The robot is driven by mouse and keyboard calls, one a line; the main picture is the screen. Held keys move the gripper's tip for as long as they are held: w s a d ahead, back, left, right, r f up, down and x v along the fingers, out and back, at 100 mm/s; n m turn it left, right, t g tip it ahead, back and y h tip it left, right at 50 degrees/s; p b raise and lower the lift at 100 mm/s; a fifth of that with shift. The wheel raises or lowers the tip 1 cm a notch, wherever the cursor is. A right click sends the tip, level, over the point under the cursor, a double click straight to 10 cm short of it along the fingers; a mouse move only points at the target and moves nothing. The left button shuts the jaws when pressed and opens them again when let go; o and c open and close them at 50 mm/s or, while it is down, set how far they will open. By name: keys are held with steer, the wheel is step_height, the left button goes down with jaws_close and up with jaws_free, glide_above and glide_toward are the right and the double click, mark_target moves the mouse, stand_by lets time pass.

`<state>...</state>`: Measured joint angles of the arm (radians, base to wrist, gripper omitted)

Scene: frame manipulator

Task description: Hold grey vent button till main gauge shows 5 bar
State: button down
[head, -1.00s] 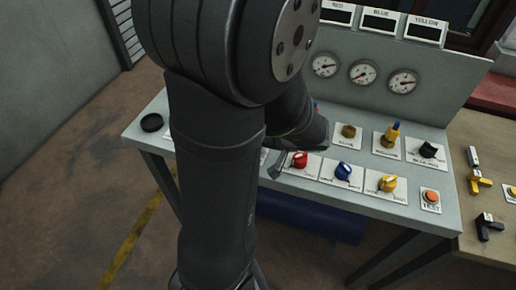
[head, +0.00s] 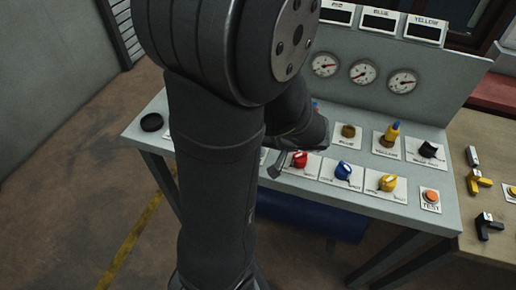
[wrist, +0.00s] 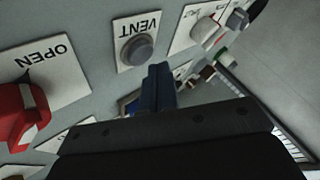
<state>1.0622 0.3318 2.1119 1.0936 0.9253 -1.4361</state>
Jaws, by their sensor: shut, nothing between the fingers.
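The grey vent button (wrist: 138,50) is a round button in a dark ring on a white plate marked VENT, upside down in the wrist view. My gripper (wrist: 158,72) is shut and empty, its dark bluish fingertips just beside the button's lower right in that picture. I cannot tell whether they touch it; the button's face is clear of them. In the head view my arm hides the vent button.
A large red knob (wrist: 22,115) by an OPEN label is left of the vent plate in the wrist view. Red (head: 299,160), blue (head: 343,171) and yellow (head: 387,183) knobs and an orange TEST button (head: 430,195) line the console front. A wooden side table (head: 492,195) holds loose handles.

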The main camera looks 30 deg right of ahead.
stand_by(0.8)
steer(key=shift+f, duration=0.4)
steer(key=shift+f, duration=0.45)
stand_by(0.5)
steer(key=shift+r, duration=0.1)
stand_by(5.2)
steer(key=shift+r, duration=0.75)
